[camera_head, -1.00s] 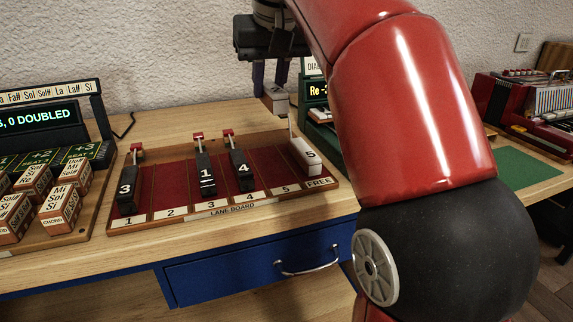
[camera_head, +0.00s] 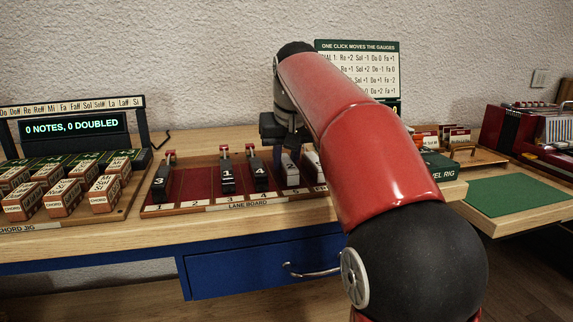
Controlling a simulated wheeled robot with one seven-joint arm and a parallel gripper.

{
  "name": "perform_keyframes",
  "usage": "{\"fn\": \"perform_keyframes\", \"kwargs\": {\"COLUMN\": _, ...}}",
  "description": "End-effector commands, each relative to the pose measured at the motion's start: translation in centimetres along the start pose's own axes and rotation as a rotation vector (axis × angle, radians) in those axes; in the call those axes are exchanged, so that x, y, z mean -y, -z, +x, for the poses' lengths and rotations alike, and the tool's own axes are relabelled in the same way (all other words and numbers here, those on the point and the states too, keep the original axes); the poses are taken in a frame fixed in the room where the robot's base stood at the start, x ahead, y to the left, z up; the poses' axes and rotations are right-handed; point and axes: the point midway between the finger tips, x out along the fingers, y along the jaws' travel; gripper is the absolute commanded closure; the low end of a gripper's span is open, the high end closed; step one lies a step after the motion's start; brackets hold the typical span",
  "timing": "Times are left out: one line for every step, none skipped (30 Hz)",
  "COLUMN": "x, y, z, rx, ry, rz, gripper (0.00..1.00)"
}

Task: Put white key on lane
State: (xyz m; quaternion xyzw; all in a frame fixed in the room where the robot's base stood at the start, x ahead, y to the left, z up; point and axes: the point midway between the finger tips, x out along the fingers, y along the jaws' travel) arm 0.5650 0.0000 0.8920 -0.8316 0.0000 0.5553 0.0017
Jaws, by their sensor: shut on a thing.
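My gripper (camera_head: 286,154) is at the right part of the lane board (camera_head: 172,209), partly hidden by my red arm. It is shut on a white key (camera_head: 291,172), which stands low over lane 5; I cannot tell whether it touches the board. A second white key (camera_head: 312,168) is just to its right, in the free lane, partly hidden by my arm. Black keys stand on the board: key 3 (camera_head: 159,186) in lane 1, key 1 (camera_head: 228,180) in lane 3 and key 4 (camera_head: 261,177) in lane 4. Lane 2 looks empty.
The chord jig with several lettered blocks (camera_head: 105,194) stands at left, by a display reading "0 NOTES, 0 DOUBLED" (camera_head: 74,128). A dark green rig (camera_head: 438,167) and a green mat (camera_head: 515,184) are at right. A blue drawer (camera_head: 235,272) is below the board.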

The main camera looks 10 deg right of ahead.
Motion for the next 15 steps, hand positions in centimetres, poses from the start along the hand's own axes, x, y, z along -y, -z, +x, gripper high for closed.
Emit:
{"fn": "perform_keyframes", "kwargs": {"x": 0.0, "y": 0.06, "z": -0.16, "rx": -0.001, "ry": 0.0, "rz": 0.0, "gripper": 1.0}}
{"fn": "perform_keyframes", "kwargs": {"x": 0.01, "y": 0.06, "z": -0.16, "rx": -0.001, "ry": 0.0, "rz": 0.0, "gripper": 1.0}}
{"fn": "perform_keyframes", "kwargs": {"x": 0.01, "y": 0.05, "z": -0.16, "rx": 0.0, "ry": 0.0, "rz": 0.0, "gripper": 1.0}}
{"fn": "perform_keyframes", "kwargs": {"x": 0.01, "y": 0.04, "z": -0.12, "rx": 0.0, "ry": 0.0, "rz": 0.0, "gripper": 1.0}}
{"fn": "perform_keyframes", "kwargs": {"x": 0.01, "y": 0.0, "z": -0.04, "rx": 0.0, "ry": 0.0, "rz": 0.0, "gripper": 1.0}}
{"fn": "perform_keyframes", "kwargs": {"x": 0.01, "y": -0.07, "z": 0.1, "rx": 0.0, "ry": 0.0, "rz": 0.0, "gripper": 1.0}}
{"fn": "perform_keyframes", "kwargs": {"x": 0.01, "y": -0.11, "z": 0.21, "rx": 0.0, "ry": 0.0, "rz": 0.0, "gripper": 1.0}}
{"fn": "perform_keyframes", "kwargs": {"x": 0.01, "y": -0.12, "z": 0.23, "rx": 0.001, "ry": 0.0, "rz": 0.0, "gripper": 0.76}}
{"fn": "perform_keyframes", "kwargs": {"x": 0.01, "y": -0.09, "z": 0.16, "rx": 0.001, "ry": 0.0, "rz": 0.0, "gripper": 0.71}}
{"fn": "perform_keyframes", "kwargs": {"x": 0.01, "y": -0.09, "z": 0.16, "rx": 0.001, "ry": 0.0, "rz": 0.0, "gripper": 0.67}}
{"fn": "perform_keyframes", "kwargs": {"x": 0.01, "y": -0.09, "z": 0.16, "rx": 0.001, "ry": 0.0, "rz": 0.0, "gripper": 0.63}}
{"fn": "perform_keyframes", "kwargs": {"x": 0.01, "y": -0.09, "z": 0.16, "rx": 0.001, "ry": 0.0, "rz": 0.0, "gripper": 0.58}}
{"fn": "perform_keyframes", "kwargs": {"x": 0.01, "y": -0.08, "z": 0.16, "rx": 0.001, "ry": 0.0, "rz": 0.0, "gripper": 0.56}}
{"fn": "perform_keyframes", "kwargs": {"x": 0.01, "y": -0.08, "z": 0.16, "rx": 0.001, "ry": 0.0, "rz": 0.0, "gripper": 0.56}}
{"fn": "perform_keyframes", "kwargs": {"x": 0.01, "y": -0.08, "z": 0.15, "rx": 0.001, "ry": 0.0, "rz": 0.0, "gripper": 0.56}}
